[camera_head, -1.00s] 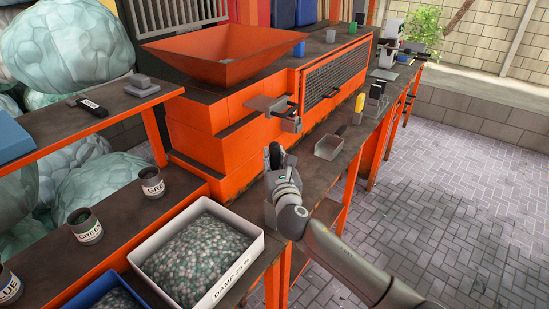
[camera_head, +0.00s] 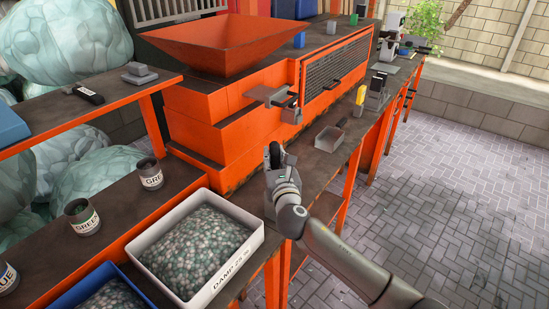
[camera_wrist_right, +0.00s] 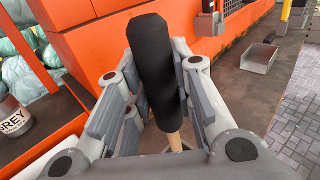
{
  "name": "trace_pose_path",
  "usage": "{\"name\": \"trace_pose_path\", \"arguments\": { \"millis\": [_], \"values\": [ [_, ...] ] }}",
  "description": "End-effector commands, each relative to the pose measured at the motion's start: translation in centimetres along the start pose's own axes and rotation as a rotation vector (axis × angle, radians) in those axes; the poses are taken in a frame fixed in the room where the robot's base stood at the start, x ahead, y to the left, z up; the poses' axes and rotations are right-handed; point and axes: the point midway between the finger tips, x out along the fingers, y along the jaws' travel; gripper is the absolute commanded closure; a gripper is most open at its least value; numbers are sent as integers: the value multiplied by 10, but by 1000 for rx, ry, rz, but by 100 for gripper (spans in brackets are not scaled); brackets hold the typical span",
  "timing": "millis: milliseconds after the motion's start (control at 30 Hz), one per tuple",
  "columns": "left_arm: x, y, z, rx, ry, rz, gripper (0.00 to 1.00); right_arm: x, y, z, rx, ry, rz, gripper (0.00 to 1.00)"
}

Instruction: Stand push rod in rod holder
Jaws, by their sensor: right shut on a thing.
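My right gripper (camera_head: 276,158) is over the front bench, beside the orange machine. In the right wrist view its grey fingers (camera_wrist_right: 160,95) stand on both sides of a thick black cylinder, which I take to be the push rod (camera_wrist_right: 154,65), and are shut on it. The rod is nearly upright, leaning slightly, with a pale wooden part (camera_wrist_right: 175,142) below the black part. Its lower end is hidden by the gripper. In the head view only a dark bit of it shows between the fingers. I cannot make out the rod holder for certain. My left gripper is not in view.
A white tub of pellets (camera_head: 247,259) stands left of my right arm. A metal scoop (camera_head: 329,138) lies on the bench beyond the gripper. The orange machine (camera_head: 245,135) bounds the bench behind, with a grey ledge (camera_head: 268,95) sticking out. Paved floor (camera_head: 440,200) is free at right.

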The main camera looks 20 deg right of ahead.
Motion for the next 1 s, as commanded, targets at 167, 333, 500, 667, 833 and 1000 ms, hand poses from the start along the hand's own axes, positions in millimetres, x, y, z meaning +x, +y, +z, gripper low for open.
{"name": "trace_pose_path", "arguments": {
  "millis": [167,333,500,667,833,1000],
  "values": [
    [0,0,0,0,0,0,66,0,0,0,0,-1,0,100],
    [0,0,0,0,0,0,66,0,0,0,0,-1,0,69],
    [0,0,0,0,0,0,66,0,0,0,1,0,0,52],
    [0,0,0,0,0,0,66,0,0,0,1,0,0,52],
    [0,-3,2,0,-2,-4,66,-2,0,-1,0,1,0,52],
    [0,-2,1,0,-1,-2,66,-17,0,-1,0,1,1,52]
  ]
}}
